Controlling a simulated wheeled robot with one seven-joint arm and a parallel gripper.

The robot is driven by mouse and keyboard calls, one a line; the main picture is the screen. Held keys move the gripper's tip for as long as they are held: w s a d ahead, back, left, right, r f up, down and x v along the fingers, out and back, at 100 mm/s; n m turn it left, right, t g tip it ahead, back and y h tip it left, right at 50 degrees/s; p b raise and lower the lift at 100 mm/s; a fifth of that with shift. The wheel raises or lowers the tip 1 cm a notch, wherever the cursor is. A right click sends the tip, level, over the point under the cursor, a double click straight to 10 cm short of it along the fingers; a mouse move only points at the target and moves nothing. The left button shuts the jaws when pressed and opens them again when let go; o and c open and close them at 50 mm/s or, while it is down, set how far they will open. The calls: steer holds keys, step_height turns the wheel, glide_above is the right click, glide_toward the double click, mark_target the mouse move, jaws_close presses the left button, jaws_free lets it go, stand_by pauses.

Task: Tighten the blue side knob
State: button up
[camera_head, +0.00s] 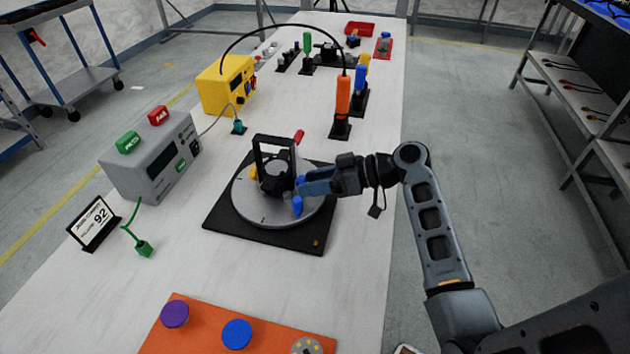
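A black par can (276,175) with an upright square yoke (257,150) stands on a round grey turntable (250,207) set on a black square base. Bright blue parts that look like the blue side knob (297,206) show on the can's right side, just below and beside my gripper's tip. A red handle (298,137) and a yellow part (254,173) also show on the can. My gripper (306,186) reaches in from the right, its tip at the blue knob. Its fingers are small and partly merged with the knob, so their opening and any contact are unclear.
A grey meter box (152,158) and a small sign reading 92 (93,222) stand to the left. A yellow box (226,85) and an orange-handled tool (342,98) stand behind. An orange board (200,325) with round knobs lies in front.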

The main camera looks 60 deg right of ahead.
steer(key=shift+b+v, duration=0.55)
steer(key=shift+v, duration=3.35)
